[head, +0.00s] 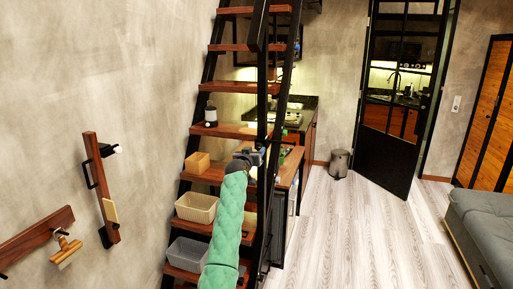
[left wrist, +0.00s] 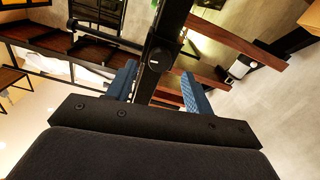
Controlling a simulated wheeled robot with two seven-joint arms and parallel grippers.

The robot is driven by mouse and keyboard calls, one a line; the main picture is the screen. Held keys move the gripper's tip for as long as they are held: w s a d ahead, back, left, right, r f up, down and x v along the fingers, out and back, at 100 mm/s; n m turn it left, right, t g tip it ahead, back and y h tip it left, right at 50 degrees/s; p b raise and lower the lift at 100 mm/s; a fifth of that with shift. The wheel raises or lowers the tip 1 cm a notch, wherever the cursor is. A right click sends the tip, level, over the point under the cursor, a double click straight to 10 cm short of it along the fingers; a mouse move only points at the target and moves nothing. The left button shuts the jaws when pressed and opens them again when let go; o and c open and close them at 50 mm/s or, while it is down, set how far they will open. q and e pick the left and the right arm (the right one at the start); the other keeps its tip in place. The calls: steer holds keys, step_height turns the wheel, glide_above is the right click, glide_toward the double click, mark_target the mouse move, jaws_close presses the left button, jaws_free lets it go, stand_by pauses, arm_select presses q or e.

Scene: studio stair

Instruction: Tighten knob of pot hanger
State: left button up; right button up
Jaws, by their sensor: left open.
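My left gripper (head: 250,155) is at the dark metal frame of the stair, at the end of my green-sleeved arm. In the left wrist view its two blue fingers (left wrist: 160,82) stand open, one on each side of a black post (left wrist: 172,20). A dark round knob (left wrist: 160,56) with a small light mark sits on this post, between and slightly beyond the fingers. I cannot tell whether the fingers touch the post, nor whether the post belongs to the pot hanger. My right gripper is in neither view.
The wooden stair (head: 234,131) carries a black-and-white jar (head: 210,116), a cardboard box (head: 197,163), a beige basket (head: 197,208) and a grey bin (head: 187,254). Wooden wall racks (head: 104,190) hang at left. A grey sofa (head: 487,225) stands right; the floor (head: 355,235) between is clear.

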mark_target(258, 147)
arm_select(q)
steer(key=shift+p+x, duration=0.4)
steer(key=shift+x, duration=1.25)
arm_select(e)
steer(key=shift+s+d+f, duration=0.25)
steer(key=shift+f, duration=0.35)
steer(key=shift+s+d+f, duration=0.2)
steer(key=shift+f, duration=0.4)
arm_select(q)
steer(key=c, duration=1)
steer(key=shift+f, duration=0.1)
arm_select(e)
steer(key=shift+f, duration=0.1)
